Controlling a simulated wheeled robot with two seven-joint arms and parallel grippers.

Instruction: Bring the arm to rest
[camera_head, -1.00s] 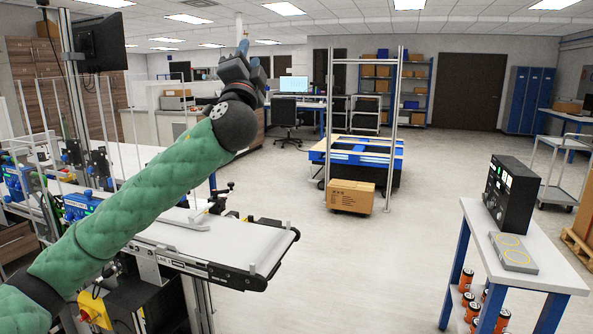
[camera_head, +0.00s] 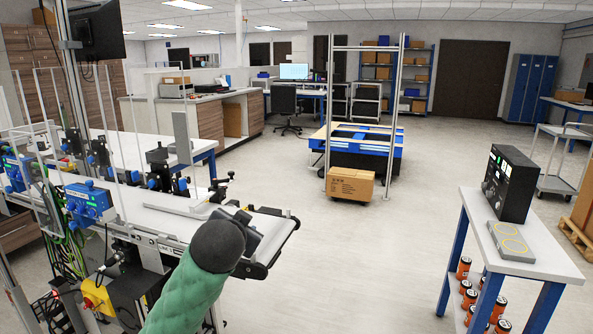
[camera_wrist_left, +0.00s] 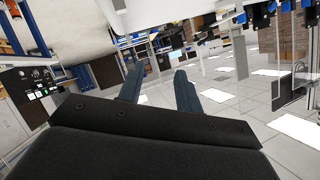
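My left arm, in a green padded sleeve (camera_head: 190,298), comes up from the bottom of the head view. Its dark wrist (camera_head: 218,243) is in front of the end of the conveyor belt. There it mostly hides the gripper. In the left wrist view my left gripper (camera_wrist_left: 159,69) shows two dark fingers standing apart with nothing between them. That view is tipped over, with ceiling lights along its lower part. My right arm and right gripper are in neither view.
The conveyor (camera_head: 272,238) with blue control boxes (camera_head: 88,203) is at the left. A white-topped table (camera_head: 545,262) with a black panel box (camera_head: 511,182) stands at the right. Farther back are a blue-topped station (camera_head: 362,143) and a cardboard box (camera_head: 350,184). The floor between is clear.

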